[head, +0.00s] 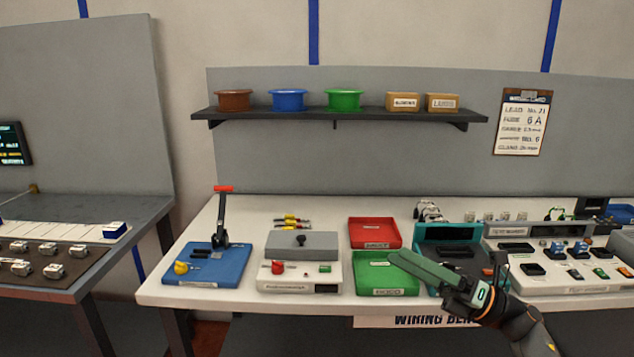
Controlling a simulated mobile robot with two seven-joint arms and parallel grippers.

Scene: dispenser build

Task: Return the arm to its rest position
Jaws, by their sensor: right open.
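My right arm comes in from the lower right, and its gripper (473,278) is over the front of the wiring bench (225,317). The gripper is open, with nothing seen held between its fingers. A long grey-green part reaches left from the gripper over the green tray (375,281); I cannot tell whether it is part of the gripper. The teal box (427,232) is just behind the gripper and partly hidden by it. My left gripper is not in view.
On the bench stand a blue lever press (222,268), a white tester (300,272), a red tray (374,232) and a white panel (590,286) with small parts. A shelf (340,113) with spools and boxes is above. Another table (90,262) stands left, across a gap.

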